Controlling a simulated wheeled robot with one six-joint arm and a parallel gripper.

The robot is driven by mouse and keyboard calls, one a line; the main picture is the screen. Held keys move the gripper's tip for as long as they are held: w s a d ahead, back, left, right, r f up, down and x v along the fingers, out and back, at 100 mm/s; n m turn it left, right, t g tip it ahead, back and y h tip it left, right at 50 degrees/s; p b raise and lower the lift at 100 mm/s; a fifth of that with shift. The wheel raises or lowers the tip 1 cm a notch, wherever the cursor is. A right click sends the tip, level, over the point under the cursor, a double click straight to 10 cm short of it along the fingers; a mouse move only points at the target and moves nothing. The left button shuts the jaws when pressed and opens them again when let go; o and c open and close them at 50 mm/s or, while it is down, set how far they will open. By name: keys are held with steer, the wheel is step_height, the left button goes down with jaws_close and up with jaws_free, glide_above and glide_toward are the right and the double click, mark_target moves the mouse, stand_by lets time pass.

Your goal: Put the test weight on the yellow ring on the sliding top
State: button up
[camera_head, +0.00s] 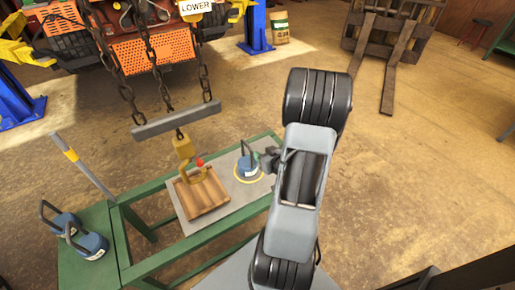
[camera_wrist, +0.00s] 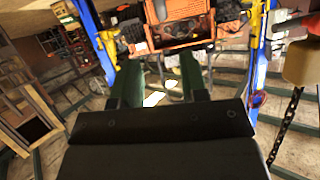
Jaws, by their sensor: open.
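A blue test weight (camera_head: 247,167) with a dark loop handle stands upright inside the yellow ring (camera_head: 239,179) on the grey sliding top (camera_head: 222,208). My gripper (camera_head: 268,157) is just right of the weight's handle in the head view, apart from it as far as I can tell. In the wrist view my gripper (camera_wrist: 160,76) shows two dark fingers spread apart with nothing between them. Two more blue weights (camera_head: 92,246) with handles stand on the green side shelf at the lower left.
A wooden tray (camera_head: 201,197) lies on the sliding top, with a brass hook (camera_head: 187,160) over it. The hook hangs from a grey bar (camera_head: 176,120) on chains. An orange machine (camera_head: 152,50) stands behind; it also shows in the wrist view (camera_wrist: 178,32).

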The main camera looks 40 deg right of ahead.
steer(key=w+a+r+g+h, duration=0.2)
steer(key=a+r+g, duration=0.3)
steer(key=a+r, duration=0.15)
steer(key=s+a+r+n+g+y, duration=0.1)
steer(key=s+a+r+g, duration=0.1)
steer(key=s+a+r, duration=0.2)
steer(key=s+a+r+g+y, duration=0.2)
steer(key=s+a+r+g, duration=0.1)
steer(key=a, duration=0.8)
steer(key=shift+s+a+r+n, duration=0.25)
steer(key=shift+s+r+n, duration=0.25)
steer(key=shift+s, duration=0.6)
steer(key=shift+r, duration=0.15)
